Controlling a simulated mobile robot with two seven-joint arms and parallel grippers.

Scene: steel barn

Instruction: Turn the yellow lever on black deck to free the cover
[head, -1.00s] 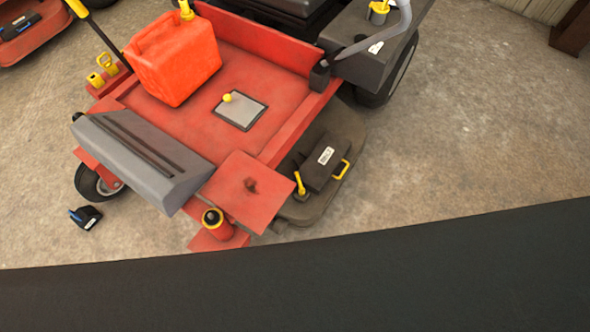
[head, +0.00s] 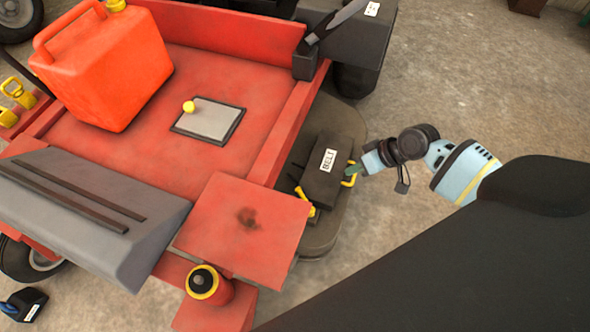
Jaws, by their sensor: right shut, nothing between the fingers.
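The black deck (head: 325,228) sits low beside the red mower platform. On it lies the black cover (head: 325,180), labelled BELT, with a yellow handle (head: 347,181) on its right end. The yellow lever (head: 302,194) is at the cover's near left end, by the corner of the red plate; its lower part is hard to make out. My right gripper (head: 355,172) is shut and empty, its tips right at the yellow handle, on the cover's far side from the lever. I cannot tell whether they touch. My left gripper is out of view.
The red plate (head: 245,215) stands close to the lever. A red post with a yellow ring (head: 205,283) is nearby. A red fuel can (head: 105,70) and a grey panel with a yellow knob (head: 208,120) are on the platform. Bare floor (head: 470,90) lies to the right.

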